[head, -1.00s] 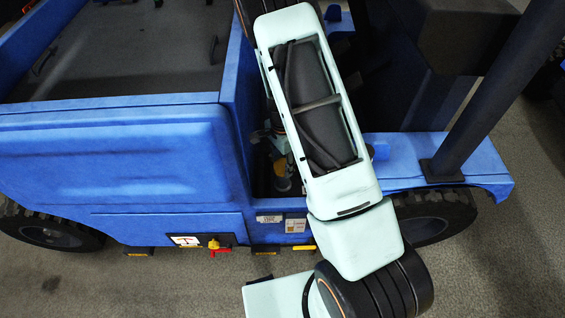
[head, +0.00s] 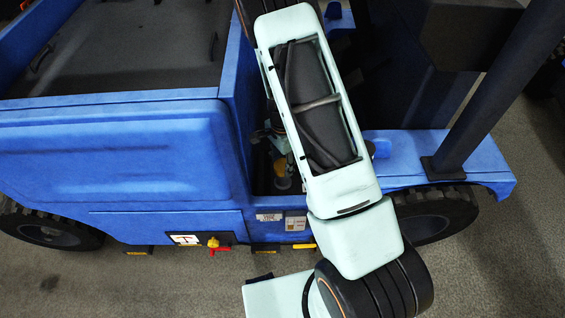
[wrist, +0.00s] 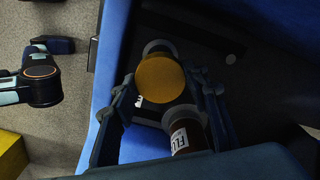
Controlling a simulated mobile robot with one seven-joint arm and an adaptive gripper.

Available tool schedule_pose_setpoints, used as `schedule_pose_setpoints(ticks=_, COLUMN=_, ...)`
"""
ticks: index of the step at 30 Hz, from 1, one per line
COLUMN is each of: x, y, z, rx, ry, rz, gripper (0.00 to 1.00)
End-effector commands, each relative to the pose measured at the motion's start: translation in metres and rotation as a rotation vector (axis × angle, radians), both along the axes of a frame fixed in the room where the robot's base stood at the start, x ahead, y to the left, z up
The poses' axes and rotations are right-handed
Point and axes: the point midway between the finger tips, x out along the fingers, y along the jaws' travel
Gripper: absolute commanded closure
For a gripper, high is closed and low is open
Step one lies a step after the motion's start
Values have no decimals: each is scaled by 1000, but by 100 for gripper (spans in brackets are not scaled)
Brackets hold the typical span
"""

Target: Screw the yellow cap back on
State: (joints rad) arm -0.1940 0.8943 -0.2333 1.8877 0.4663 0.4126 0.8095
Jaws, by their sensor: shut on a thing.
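The yellow cap (wrist: 161,78) shows as a round disc in the middle of the wrist view. My gripper (wrist: 165,90) has a dark finger on each side of it and is shut on it. Behind the cap is a grey round part (wrist: 158,47); whether the cap touches it or sits on a thread cannot be told. A dark bottle-like part with a white label (wrist: 182,135) lies just below the cap in the picture. In the head view my arm largely covers the opening in the blue vehicle, and a small yellowish part (head: 283,184) shows down inside it.
The blue vehicle's (head: 110,160) walls close in around the opening. Blue panels flank my gripper in the wrist view. A red and yellow handle (head: 216,244) is on the lower side panel. A dark post (head: 495,90) stands at right. Grey floor lies in front.

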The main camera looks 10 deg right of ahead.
Motion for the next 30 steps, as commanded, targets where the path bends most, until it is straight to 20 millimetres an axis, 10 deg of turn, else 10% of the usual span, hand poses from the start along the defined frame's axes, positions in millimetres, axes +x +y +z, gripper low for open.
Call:
schedule_pose_setpoints(ticks=5, x=0, y=0, z=-7, rx=0, ry=0, rz=0, gripper=75)
schedule_pose_setpoints(ticks=6, x=0, y=0, z=-5, rx=0, ry=0, rz=0, gripper=55)
schedule_pose_setpoints(ticks=11, x=0, y=0, z=-5, rx=0, ry=0, rz=0, gripper=38)
schedule_pose_setpoints(ticks=22, x=1, y=0, z=0, rx=0, ry=-1, rz=0, gripper=38)
schedule_pose_setpoints(ticks=30, x=2, y=1, z=44, rx=0, ry=-5, rz=2, gripper=38)
